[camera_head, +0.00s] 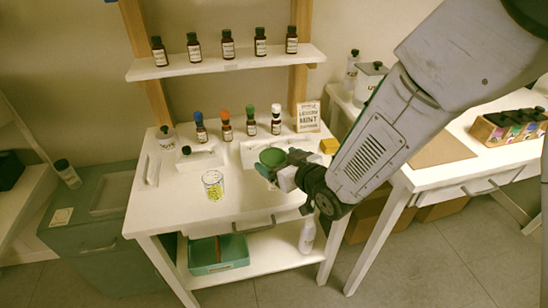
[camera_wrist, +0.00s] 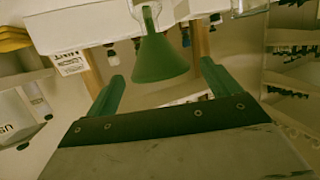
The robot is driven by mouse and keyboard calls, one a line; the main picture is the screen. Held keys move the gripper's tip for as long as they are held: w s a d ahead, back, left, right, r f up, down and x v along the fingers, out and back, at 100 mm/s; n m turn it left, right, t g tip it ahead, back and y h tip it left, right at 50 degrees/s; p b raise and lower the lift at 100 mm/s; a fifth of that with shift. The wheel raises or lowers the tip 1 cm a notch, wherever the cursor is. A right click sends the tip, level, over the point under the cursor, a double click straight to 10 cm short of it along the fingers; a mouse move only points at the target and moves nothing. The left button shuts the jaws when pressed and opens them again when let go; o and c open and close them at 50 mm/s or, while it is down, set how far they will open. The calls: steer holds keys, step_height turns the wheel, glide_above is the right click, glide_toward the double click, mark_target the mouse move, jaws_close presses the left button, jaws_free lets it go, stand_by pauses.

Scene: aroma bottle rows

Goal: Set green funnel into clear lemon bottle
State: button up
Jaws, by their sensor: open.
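The green funnel (camera_head: 272,157) is near the table's right side, wide mouth up, in the head view. In the wrist view, which looks inverted, the funnel (camera_wrist: 160,58) is between and beyond the finger tips, with a gap on each side. Its narrow spout enters a clear neck-like piece (camera_wrist: 148,14) at the top edge. This looks like a clear bottle, but its label is not visible and most of it is cut off. My gripper (camera_head: 270,172) is open right by the funnel, and nothing shows clamped between its fingers.
A glass with yellow-green contents (camera_head: 213,187) stands left of the funnel. Several dark bottles with coloured caps (camera_head: 225,126) line the table's back, near a lettered sign (camera_head: 308,117). More stand on the shelf (camera_head: 225,62). A yellow block (camera_head: 328,146) is at right. The table's front left is clear.

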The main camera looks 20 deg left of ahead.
steer(key=shift+v, duration=2.55)
